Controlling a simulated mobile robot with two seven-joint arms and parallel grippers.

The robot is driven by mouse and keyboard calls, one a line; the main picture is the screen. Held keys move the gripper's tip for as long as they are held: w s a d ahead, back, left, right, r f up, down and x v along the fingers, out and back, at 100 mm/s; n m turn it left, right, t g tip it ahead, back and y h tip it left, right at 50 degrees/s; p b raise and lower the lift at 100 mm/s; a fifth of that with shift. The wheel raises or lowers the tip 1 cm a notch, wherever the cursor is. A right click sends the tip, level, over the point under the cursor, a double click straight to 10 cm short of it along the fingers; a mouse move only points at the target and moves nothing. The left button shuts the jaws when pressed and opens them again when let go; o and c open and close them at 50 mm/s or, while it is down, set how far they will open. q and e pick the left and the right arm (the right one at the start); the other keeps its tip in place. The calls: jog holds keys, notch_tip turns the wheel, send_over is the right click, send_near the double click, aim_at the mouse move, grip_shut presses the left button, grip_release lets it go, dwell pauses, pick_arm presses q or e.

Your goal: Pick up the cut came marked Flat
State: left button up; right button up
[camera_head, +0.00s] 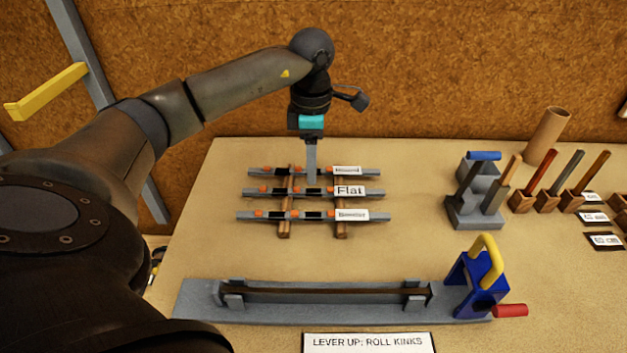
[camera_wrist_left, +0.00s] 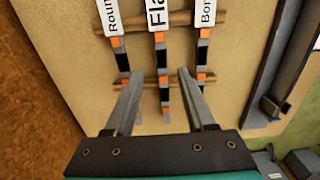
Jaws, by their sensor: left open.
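The came marked Flat (camera_head: 349,191) is the middle of three grey cames lying across two wooden strips on the table. It has a white label, orange marks and dark sections. In the left wrist view the Flat came (camera_wrist_left: 160,60) runs between the two fingers. My left gripper (camera_head: 312,179) points down over the middle of the came rack, close to the Flat came. In the left wrist view my left gripper (camera_wrist_left: 158,74) is open with nothing held. Its exact height above the came is hard to tell. My right gripper is not in view.
A came marked Round (camera_wrist_left: 112,20) and one whose label starts "Bor" (camera_wrist_left: 206,20) lie close on either side. A long grey bench fixture (camera_head: 325,298) with a blue lever block (camera_head: 470,285) stands in front. Wooden-handled tools (camera_head: 545,190) stand at right.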

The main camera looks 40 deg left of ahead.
aim_at(313, 190)
pick_arm(q)
jog(key=f, duration=0.3)
jog(key=f+b, duration=0.1)
jog(key=shift+d+f, duration=0.25)
jog(key=shift+f, duration=0.45)
jog(key=shift+c, duration=1.3)
jog(key=c, duration=0.6)
grip_shut()
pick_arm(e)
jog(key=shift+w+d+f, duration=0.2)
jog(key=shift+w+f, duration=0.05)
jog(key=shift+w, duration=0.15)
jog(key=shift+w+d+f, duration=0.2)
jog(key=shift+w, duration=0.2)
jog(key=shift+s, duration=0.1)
pick_arm(q)
jog(key=shift+r, duration=0.1)
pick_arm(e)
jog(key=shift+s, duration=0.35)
